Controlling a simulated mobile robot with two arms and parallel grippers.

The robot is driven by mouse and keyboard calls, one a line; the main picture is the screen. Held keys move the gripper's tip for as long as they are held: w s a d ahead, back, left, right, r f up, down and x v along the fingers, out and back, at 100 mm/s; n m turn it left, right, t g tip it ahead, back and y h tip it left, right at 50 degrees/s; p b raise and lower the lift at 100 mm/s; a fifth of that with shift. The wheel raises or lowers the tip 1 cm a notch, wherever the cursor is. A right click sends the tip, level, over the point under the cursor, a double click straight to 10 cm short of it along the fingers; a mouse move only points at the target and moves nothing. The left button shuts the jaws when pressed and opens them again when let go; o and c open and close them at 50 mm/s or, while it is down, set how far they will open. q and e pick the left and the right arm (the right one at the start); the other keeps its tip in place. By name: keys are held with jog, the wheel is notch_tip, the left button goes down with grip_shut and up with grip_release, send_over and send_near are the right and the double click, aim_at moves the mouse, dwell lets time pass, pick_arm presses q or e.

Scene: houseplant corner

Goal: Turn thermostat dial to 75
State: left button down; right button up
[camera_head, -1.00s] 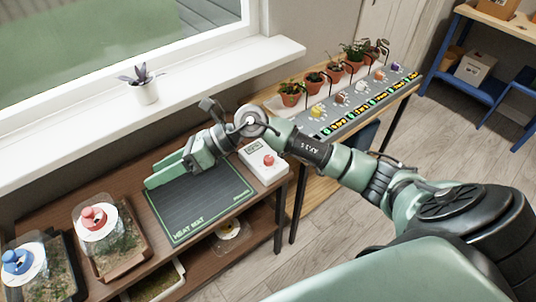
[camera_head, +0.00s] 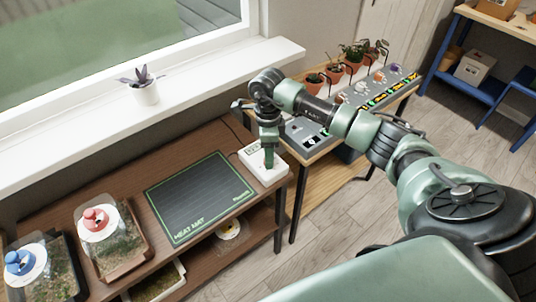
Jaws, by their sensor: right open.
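The thermostat (camera_head: 272,177) is a white box on the right end of the brown bench, beside the heat mat (camera_head: 200,195). Its red dial is hidden behind my right gripper (camera_head: 269,163), which points down over the box. The jaws are open around where the dial sits; I cannot tell whether they touch it. The display is partly covered and its number is too small to read. My left gripper is not in view.
Two clear-lidded trays, one with a red knob (camera_head: 94,218) and one with a blue knob (camera_head: 18,262), stand at the bench's left. A potted plant (camera_head: 146,88) stands on the windowsill. Several pots (camera_head: 350,58) line the table behind my right arm.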

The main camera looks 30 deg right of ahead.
jog(key=shift+f, duration=0.7)
grip_shut()
